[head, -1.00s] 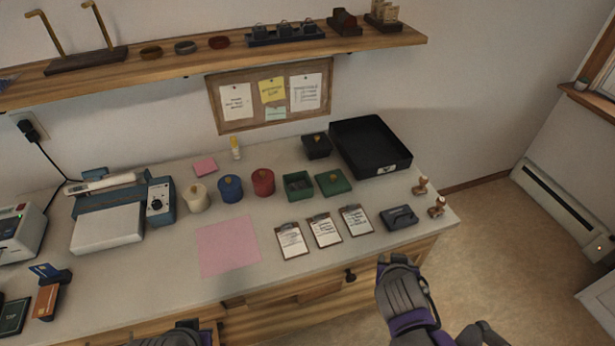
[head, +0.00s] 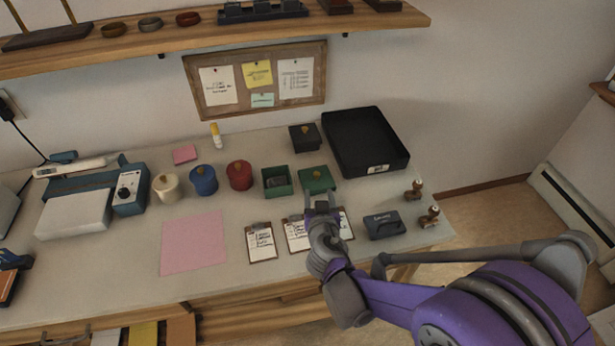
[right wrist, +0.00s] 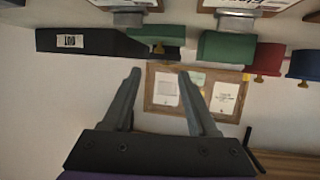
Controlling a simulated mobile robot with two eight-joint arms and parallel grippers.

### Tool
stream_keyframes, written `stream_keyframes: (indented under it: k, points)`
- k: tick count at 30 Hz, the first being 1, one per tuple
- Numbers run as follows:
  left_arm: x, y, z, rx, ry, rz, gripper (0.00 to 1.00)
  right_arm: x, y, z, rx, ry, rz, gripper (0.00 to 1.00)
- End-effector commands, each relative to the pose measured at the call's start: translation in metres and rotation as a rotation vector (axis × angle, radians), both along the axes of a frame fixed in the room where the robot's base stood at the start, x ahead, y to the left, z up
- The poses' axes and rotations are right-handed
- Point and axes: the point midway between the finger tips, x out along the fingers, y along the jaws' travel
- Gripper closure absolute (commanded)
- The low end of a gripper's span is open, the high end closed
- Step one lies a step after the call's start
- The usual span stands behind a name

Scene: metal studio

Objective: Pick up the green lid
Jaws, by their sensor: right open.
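The green lid (head: 317,179), with a small gold knob, lies on the counter to the right of the open green box (head: 277,181). My right gripper (head: 320,198) is open and empty, just in front of the lid and overlapping its near edge in the head view. In the right wrist view the lid (right wrist: 150,33) shows above my open fingertips (right wrist: 160,73), apart from them, with the green box (right wrist: 225,48) to its right. That view appears upside down. My left gripper is not in view.
A black tray (head: 405,160) and a black lidded box (head: 305,138) stand behind the lid. Red (head: 239,176), blue (head: 204,180) and cream (head: 166,187) canisters stand left. Clipboards (head: 261,243) lie in front, partly under my arm. A dark stamp pad (head: 384,225) lies right.

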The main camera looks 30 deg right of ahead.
Motion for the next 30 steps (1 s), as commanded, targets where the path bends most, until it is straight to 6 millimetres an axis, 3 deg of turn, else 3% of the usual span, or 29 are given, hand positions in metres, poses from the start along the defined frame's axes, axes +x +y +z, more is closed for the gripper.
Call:
stream_keyframes:
  k: [6,14,22,30]
  points:
    - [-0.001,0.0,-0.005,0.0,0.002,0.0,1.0,0.029,-0.014,-0.012,0.0,-0.001,-0.002,0.41]
    - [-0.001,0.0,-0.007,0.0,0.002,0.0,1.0,0.049,-0.023,-0.02,0.001,0.0,-0.001,0.41]
    - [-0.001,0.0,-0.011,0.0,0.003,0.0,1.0,0.081,-0.041,-0.033,0.001,0.0,-0.001,0.41]
    - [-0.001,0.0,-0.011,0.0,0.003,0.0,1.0,0.089,-0.044,-0.036,0.0,0.0,0.0,0.41]
